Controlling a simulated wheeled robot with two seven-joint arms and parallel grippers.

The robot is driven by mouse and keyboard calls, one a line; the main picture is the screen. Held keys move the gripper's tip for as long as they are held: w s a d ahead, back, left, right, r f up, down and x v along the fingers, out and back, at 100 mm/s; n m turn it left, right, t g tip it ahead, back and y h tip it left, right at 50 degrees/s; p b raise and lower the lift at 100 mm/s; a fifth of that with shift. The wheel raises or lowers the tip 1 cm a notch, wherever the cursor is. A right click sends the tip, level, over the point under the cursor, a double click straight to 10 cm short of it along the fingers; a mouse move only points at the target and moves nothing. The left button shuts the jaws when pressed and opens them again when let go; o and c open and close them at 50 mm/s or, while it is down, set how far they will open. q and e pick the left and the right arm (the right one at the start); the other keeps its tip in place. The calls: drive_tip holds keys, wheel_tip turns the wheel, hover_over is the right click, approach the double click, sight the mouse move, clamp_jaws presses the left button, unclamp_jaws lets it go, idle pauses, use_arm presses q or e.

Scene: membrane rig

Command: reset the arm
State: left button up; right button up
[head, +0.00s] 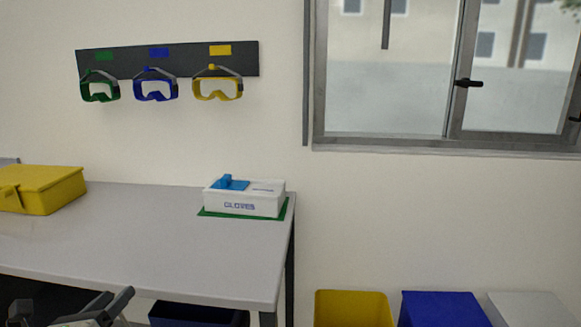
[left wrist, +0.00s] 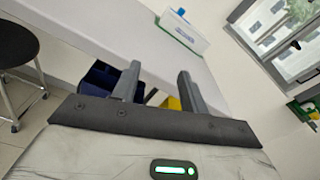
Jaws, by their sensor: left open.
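My left gripper (head: 115,305) shows at the bottom left of the head view, in front of the table's near edge. Its two fingers (left wrist: 157,85) stand apart in the left wrist view, with nothing between them. The table (head: 150,240) lies beyond and above the fingers. My right gripper is in neither view.
A white glove box (head: 245,204) sits on a green mat at the table's right end. A yellow case (head: 45,188) stands at the left. Goggles (head: 155,90) hang on the wall. Yellow (head: 352,308) and blue (head: 445,308) bins stand right. A stool (left wrist: 15,45) stands left.

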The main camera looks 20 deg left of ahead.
use_arm(q)
drive_tip(key=s+d+f+n+g+h, duration=0.1)
drive_tip(key=s+d+f+n+g, duration=0.1)
drive_tip(key=d+f+n, duration=0.55)
drive_tip(key=s+d+f+n+g+h, duration=0.1)
drive_tip(key=s+d+f+n+g, duration=0.1)
drive_tip(key=d+f+n, duration=0.55)
drive_tip(key=s+d+f+n+g+h, duration=0.1)
drive_tip(key=d+f+n+h, duration=0.1)
drive_tip(key=d+n, duration=0.4)
drive_tip(key=s+d+f+n+g+h, duration=0.1)
drive_tip(key=d+f+n+h, duration=0.1)
drive_tip(key=d+n, duration=0.4)
drive_tip(key=d+f, duration=0.1)
drive_tip(key=d, duration=0.2)
drive_tip(key=shift+s+d, duration=0.25)
drive_tip(key=shift+d, duration=0.05)
drive_tip(key=shift+f, duration=0.1)
